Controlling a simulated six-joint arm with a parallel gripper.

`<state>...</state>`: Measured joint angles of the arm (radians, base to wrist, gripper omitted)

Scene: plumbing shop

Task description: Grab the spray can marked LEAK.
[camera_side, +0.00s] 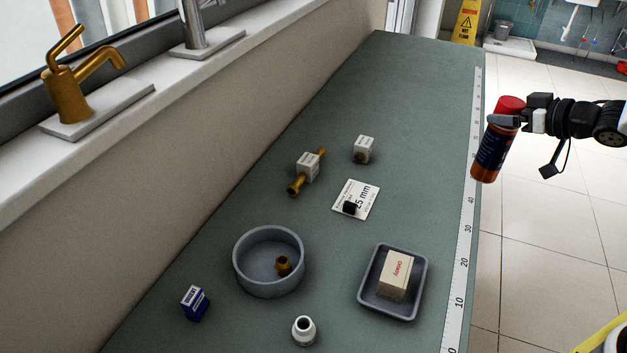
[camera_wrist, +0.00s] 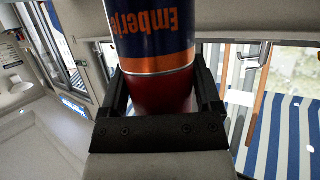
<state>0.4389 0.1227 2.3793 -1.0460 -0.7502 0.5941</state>
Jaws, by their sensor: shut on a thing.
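A spray can (camera_side: 493,151) with a red cap, a dark blue label and an orange base is held at the right edge of the workbench in the side view. It leans a little and seems to be in the air. My gripper (camera_side: 506,120) is shut on it just below the cap, reaching in from the right.
The green workbench (camera_side: 420,100) holds a round grey bowl (camera_side: 245,275) with a brass fitting, a grey tray (camera_side: 366,290) with a cream box, a white fitting (camera_side: 303,331), a blue box (camera_side: 195,303), a card (camera_side: 367,193) and a brass valve (camera_side: 296,184). Its far end is clear.

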